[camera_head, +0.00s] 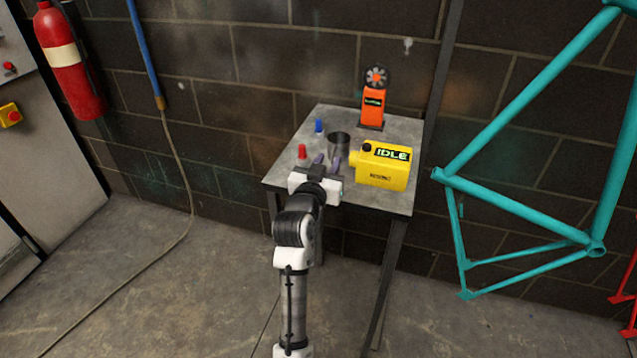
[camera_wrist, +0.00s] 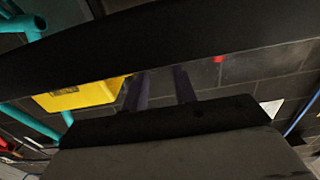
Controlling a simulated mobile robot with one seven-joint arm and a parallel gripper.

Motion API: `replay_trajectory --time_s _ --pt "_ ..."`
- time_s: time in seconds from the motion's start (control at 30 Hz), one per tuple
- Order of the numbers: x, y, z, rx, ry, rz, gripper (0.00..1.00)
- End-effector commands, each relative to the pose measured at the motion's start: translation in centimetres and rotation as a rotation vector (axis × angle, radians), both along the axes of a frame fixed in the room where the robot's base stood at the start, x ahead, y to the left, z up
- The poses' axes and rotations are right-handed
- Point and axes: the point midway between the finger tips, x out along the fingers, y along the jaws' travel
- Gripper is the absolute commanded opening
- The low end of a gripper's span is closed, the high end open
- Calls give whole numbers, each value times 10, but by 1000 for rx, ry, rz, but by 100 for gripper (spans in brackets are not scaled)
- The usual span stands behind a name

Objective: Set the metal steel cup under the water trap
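The metal steel cup (camera_head: 339,144) stands upright on a small grey table in the head view, between a red-capped item and a yellow box. My gripper (camera_head: 327,163) is at the table's near side, just in front of the cup. Its two dark fingers are apart, with the right one overlapping the cup's lower part in the picture. I cannot tell whether they touch it. In the wrist view the fingers (camera_wrist: 159,88) also stand apart, and I cannot make out the cup there. I cannot clearly identify the water trap; a blue pipe (camera_head: 143,45) with a brass end hangs on the wall.
The table (camera_head: 397,198) also holds a yellow box marked IDLE (camera_head: 383,168), an orange fan-topped meter (camera_head: 373,104), a red item (camera_head: 302,152) and a blue item (camera_head: 319,126). A teal frame (camera_head: 515,210) stands right; a fire extinguisher (camera_head: 68,75) hangs left. A hose trails across open floor.

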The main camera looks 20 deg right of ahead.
Motion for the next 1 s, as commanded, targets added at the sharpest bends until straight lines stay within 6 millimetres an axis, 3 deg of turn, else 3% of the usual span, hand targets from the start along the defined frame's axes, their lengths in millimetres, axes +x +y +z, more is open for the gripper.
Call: replay_trajectory --time_s 0.2,0.4,0.8,0.87,0.93,1.0 --pt "-40 28 -3 -1 -1 2 28" --pt "-63 43 -2 -1 -1 1 28" --pt "-68 51 3 -1 -7 11 28" --pt "-64 64 10 -9 -30 45 28" --pt "-56 93 28 -26 -80 120 28" --pt "-50 138 57 -52 -161 236 28"
